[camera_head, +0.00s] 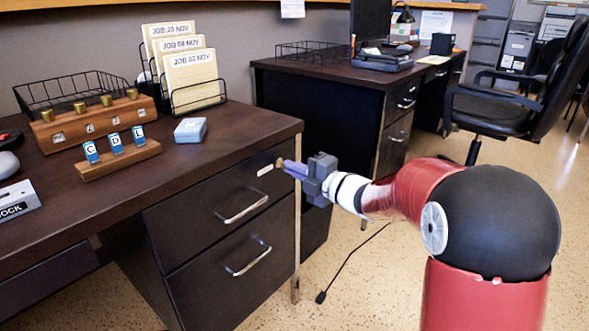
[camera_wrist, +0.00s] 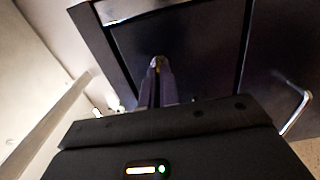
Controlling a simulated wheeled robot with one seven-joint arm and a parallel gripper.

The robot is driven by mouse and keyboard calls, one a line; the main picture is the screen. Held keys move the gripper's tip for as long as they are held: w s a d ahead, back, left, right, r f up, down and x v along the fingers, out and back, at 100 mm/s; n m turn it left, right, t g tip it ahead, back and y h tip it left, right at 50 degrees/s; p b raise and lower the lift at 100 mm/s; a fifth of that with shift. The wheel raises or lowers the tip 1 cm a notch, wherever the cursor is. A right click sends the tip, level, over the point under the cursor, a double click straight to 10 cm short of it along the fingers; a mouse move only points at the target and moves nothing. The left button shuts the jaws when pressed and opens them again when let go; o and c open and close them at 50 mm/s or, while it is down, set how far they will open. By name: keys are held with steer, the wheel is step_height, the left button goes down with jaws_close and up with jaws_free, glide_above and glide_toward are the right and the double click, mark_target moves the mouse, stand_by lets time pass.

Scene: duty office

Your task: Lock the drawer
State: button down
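The desk's drawer unit has an upper drawer (camera_head: 222,201) and a lower drawer (camera_head: 232,283), each with a silver bar handle. Both fronts look closed and flush. My gripper (camera_head: 287,166) is at the upper right corner of the upper drawer front. Its purple fingers are close together, around a small brass-coloured piece (camera_head: 279,163) at the drawer face. In the wrist view the same brass piece (camera_wrist: 157,66) shows between the fingertips, against the dark front. It looks like a key in the lock, but the fingers hide most of it. How far it is turned cannot be told.
On the desk top (camera_head: 215,158) are a wooden block with brass knobs (camera_head: 95,122), a stand with tags C, D, L (camera_head: 118,152), a small pale box (camera_head: 190,130) and a file rack (camera_head: 190,75). A second desk (camera_head: 330,90) stands behind. Open floor lies right of the drawers.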

steer(key=m+p, duration=0.2)
steer(key=m, duration=0.3)
steer(key=shift+r+m+p, duration=0.1)
steer(key=shift+m+p, duration=0.2)
steer(key=m+p, duration=0.3)
steer(key=m, duration=0.2)
steer(key=m+p, duration=0.3)
steer(key=m, duration=0.1)
steer(key=shift+m+p, duration=1.15)
steer(key=shift+m, duration=0.35)
steer(key=shift+f, duration=0.2)
steer(key=c, duration=1.6)
jaws_free()
steer(key=shift+c, duration=0.2)
